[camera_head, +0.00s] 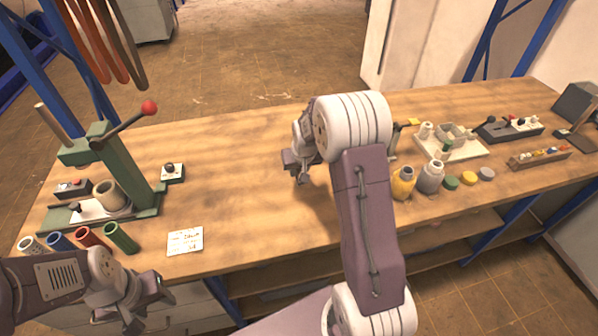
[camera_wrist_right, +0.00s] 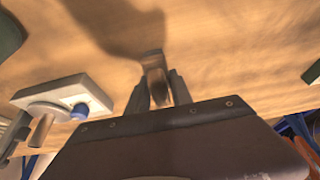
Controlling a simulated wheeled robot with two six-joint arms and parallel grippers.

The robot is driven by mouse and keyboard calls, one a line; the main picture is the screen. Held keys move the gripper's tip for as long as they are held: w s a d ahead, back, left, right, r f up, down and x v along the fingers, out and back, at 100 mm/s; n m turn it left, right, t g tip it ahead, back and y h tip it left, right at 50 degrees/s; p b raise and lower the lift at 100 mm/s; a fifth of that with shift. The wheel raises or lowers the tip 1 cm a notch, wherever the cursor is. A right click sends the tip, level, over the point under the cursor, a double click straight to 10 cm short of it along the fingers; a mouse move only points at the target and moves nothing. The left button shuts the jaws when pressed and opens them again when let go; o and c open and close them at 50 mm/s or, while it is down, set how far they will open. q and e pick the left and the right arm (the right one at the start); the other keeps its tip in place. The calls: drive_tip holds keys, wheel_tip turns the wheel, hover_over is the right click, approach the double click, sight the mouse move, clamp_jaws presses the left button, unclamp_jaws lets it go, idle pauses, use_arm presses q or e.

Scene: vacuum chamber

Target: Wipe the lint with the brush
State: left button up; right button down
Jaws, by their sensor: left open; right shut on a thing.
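My right gripper (camera_head: 298,172) is over the middle of the bench, partly hidden by its own arm in the head view. In the right wrist view its fingers (camera_wrist_right: 160,90) are shut on a small brown and grey thing, apparently the brush (camera_wrist_right: 153,66), close to the wood. I cannot tell whether the brush touches the surface. My left gripper (camera_head: 144,304) is open and empty at the bench's front left edge. I cannot make out any lint on the wood.
A green lever press (camera_head: 127,168) stands on the left of the wooden bench (camera_head: 235,190), with several coloured tubes and a paper card (camera_head: 185,241) in front. Jars, including a yellow one (camera_head: 402,183), lids and a white tray (camera_head: 462,151) stand on the right. The bench between is largely clear.

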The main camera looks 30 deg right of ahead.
wheel_tip(320, 180, up, 2)
drive_tip(key=shift+a+r+p, duration=0.1)
drive_tip(key=shift+a+p, duration=0.05)
drive_tip(key=shift+p, duration=0.5)
drive_tip(key=shift+r+p, duration=0.55)
drive_tip(key=shift+r, duration=0.05)
